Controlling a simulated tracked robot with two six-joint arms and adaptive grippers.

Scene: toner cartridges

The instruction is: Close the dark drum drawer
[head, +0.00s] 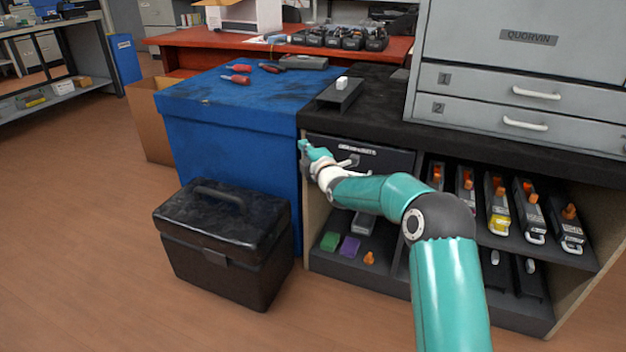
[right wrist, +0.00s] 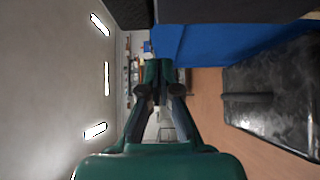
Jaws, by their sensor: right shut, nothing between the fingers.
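The dark drum drawer (head: 375,157) is under the black worktop in the head view, with a pale label strip and a light handle (head: 350,161). My right forearm and gripper cover part of its front. It looks nearly flush with the cabinet, but I cannot tell whether a small gap stands open. My right gripper (head: 304,146) is at the drawer front's left end, pointing left, shut and empty. I cannot tell whether it touches the front. In the right wrist view its fingers (right wrist: 159,75) point out across the room. My left gripper is not in view.
A blue-covered table (head: 225,130) stands just left of the cabinet. A black toolbox (head: 220,245) is on the floor before it. Toner cartridges (head: 498,205) fill the shelf at right. The floor at lower left is clear.

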